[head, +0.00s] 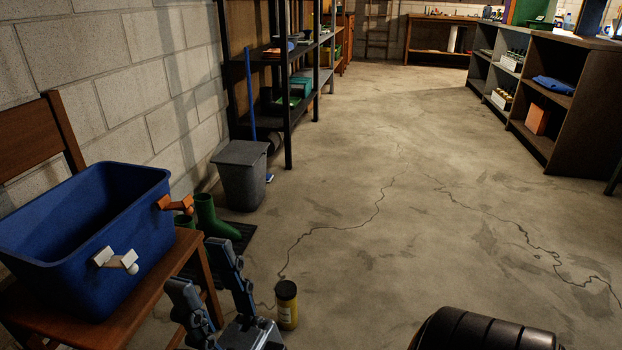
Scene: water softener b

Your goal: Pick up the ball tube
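The ball tube (287,310) is a yellow cylinder with a black lid. It stands upright on the concrete floor at the bottom of the head view, left of centre. My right gripper (199,266) is just left of it in the picture, with its two grey fingers spread apart and pointing up and to the left. Nothing shows between the fingers. The gripper's base overlaps the tube's lower left edge in the picture, and I cannot tell whether they touch. My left gripper is out of view.
A wooden chair (150,297) holding a blue bin (70,265) stands close at the left. Green boots (212,222), a grey trash can (241,180) and a black shelf rack (290,115) line the wall. Brown shelves (570,125) stand at right. The middle floor is clear.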

